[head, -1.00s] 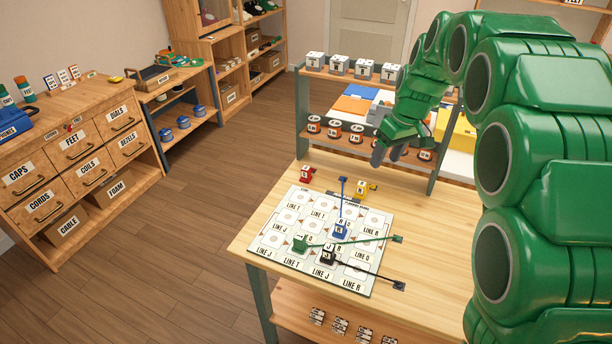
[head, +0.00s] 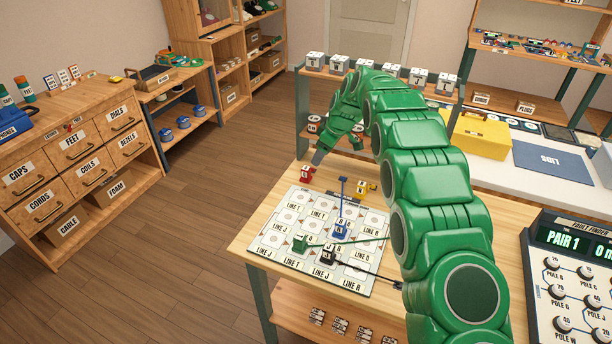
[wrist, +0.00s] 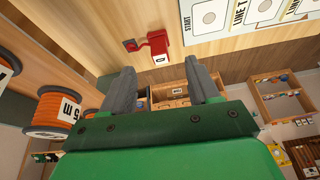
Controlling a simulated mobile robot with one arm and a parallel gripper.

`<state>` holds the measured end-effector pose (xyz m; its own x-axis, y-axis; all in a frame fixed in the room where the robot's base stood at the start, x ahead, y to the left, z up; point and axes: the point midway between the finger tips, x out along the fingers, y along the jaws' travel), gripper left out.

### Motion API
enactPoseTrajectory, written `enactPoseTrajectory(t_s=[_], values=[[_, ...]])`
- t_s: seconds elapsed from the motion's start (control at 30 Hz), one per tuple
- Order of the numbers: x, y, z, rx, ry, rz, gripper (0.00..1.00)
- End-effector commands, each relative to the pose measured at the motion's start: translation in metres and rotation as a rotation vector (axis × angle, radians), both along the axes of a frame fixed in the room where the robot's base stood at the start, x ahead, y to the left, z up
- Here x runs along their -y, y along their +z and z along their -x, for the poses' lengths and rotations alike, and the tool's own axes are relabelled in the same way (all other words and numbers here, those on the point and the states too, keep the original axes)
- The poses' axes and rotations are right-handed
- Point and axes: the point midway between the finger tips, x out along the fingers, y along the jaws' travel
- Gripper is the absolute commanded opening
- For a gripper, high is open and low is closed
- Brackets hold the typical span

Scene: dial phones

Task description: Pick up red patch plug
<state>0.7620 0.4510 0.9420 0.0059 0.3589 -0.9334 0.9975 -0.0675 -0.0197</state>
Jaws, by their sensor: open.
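The red patch plug (head: 306,174) stands on the wooden table just behind the back left corner of the white patch board (head: 272,238). In the wrist view the red plug (wrist: 158,44) shows beyond and between my two fingers, with a short red lead end beside it. My gripper (head: 318,158) is above and slightly behind the plug in the head view. In the wrist view my gripper (wrist: 163,85) has its grey fingers apart with nothing between them, clear of the plug.
A yellow plug (head: 364,187) stands right of the red one. Blue (head: 340,230), green (head: 300,243) and black (head: 328,254) plugs with cords sit on the board. Orange spools (wrist: 55,115) stand on the shelf close by my gripper.

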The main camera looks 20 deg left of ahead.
Motion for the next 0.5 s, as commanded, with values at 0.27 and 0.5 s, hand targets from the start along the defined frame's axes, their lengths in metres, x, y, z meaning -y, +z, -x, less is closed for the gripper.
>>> enactPoseTrajectory(t_s=[0.27, 0.5], values=[[-0.028, -0.020, -0.004, 0.021, 0.065, -0.025, 0.61], [-0.036, -0.038, -0.003, 0.019, 0.070, -0.025, 0.61]])
